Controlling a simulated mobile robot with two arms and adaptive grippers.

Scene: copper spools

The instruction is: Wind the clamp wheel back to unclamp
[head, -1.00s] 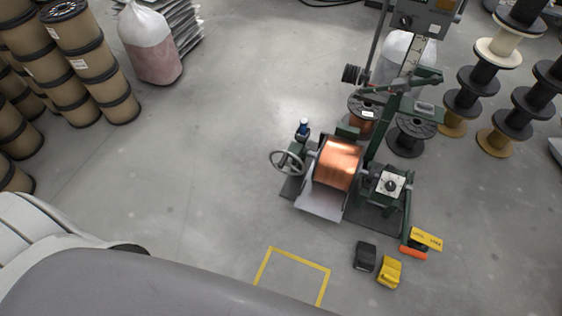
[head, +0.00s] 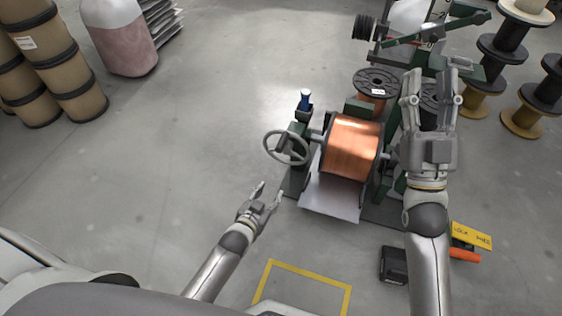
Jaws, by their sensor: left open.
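The clamp wheel (head: 286,148), a grey spoked handwheel, is on the left side of the green winding machine (head: 299,170). The copper spool (head: 354,148) sits in the machine to the right of the wheel. My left gripper (head: 268,193) is open and empty, below and slightly left of the wheel in the picture, apart from it. My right gripper (head: 431,85) is open over the right part of the machine, with its fingers spread apart. It hides the machine's dial box and part of a dark spool behind.
A blue-capped bottle (head: 305,100) stands on the machine behind the wheel. A yellow floor outline (head: 308,272), a black box (head: 393,265) and a yellow sign (head: 471,236) are in front. Brown drums (head: 58,60) stand far left. The floor left of the wheel is clear.

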